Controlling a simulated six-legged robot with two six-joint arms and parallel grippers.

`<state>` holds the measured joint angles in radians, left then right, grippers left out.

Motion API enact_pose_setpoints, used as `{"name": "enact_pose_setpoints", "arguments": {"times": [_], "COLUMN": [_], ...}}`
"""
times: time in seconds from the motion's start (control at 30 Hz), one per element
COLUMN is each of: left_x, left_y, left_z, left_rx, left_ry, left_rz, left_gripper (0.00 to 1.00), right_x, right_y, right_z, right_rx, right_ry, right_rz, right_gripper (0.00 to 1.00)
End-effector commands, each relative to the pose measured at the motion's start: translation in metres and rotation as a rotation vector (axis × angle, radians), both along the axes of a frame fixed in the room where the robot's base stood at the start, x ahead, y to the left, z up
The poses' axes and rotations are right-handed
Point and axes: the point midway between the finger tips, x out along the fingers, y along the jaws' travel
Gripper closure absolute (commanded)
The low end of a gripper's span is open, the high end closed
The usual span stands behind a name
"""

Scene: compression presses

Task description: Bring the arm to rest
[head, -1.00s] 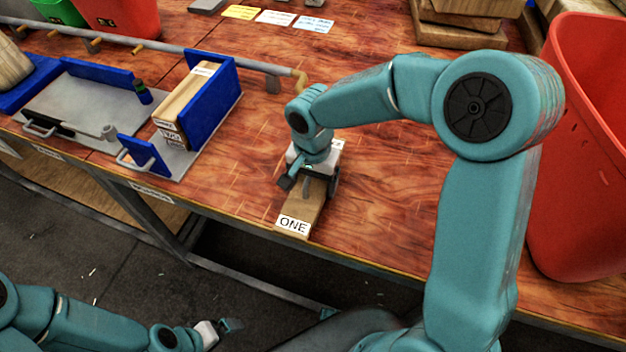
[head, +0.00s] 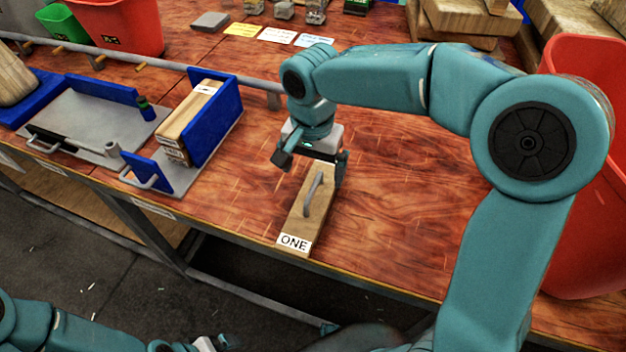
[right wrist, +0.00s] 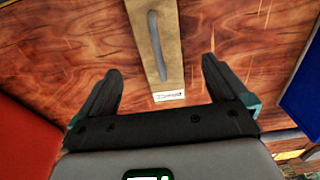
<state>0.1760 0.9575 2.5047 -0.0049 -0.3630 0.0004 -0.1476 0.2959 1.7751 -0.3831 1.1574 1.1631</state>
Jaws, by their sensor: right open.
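My right gripper (head: 311,165) is open and empty, raised above the far end of a wooden block (head: 308,215) labelled ONE. The block lies on the table near its front edge and has a grey bar handle on top. In the right wrist view the block (right wrist: 163,75) lies beyond the gap between the two open fingers (right wrist: 160,85), apart from them. My left gripper (head: 212,343) is at the bottom edge of the head view, partly cut off; its jaws do not show clearly.
A grey tray (head: 85,120) and a blue holder (head: 215,115) with wooden blocks stand at left. A red bin (head: 585,240) stands at right, behind my arm. A grey rail (head: 180,64) crosses behind the holder. Bare table (head: 400,220) lies right of the ONE block.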

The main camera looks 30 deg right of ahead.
Motion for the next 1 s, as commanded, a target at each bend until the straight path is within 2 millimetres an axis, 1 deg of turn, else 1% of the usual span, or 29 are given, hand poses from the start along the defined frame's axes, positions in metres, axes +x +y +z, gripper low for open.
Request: {"name": "enact_pose_setpoints", "arguments": {"times": [0.03, 0.13, 0.67, 0.77, 0.8, 1.0], "left_x": [0.0, 0.0, 0.0, 0.0, 0.0, 0.0], "left_y": [0.0, 0.0, 0.0, 0.0, 0.0, 0.0], "left_z": [0.001, 0.001, 0.002, 0.016, 0.026, 0.063], "left_rx": [0.0, 0.0, 0.0, 0.0, 0.0, 0.0], "left_ry": [0.0, 0.0, 0.0, 0.0, 0.0, 0.0], "left_rz": [0.0, 0.0, 0.0, 0.0, 0.0, 0.0], "left_gripper": [0.0, 0.0, 0.0, 0.0, 0.0, 0.0], "right_x": [0.0, 0.0, 0.0, 0.0, 0.0, 0.0], "right_y": [0.0, 0.0, 0.0, 0.0, 0.0, 0.0], "right_z": [0.006, 0.011, 0.013, 0.026, 0.036, 0.073], "right_rx": [0.0, 0.0, 0.0, 0.0, 0.0, -0.001], "right_ry": [-0.001, 0.0, 0.0, 0.0, 0.0, 0.001], "right_rz": [0.0, 0.001, 0.0, 0.0, 0.0, 0.0], "right_gripper": [0.0, 0.0, 0.0, 0.0, 0.0, 0.0]}}
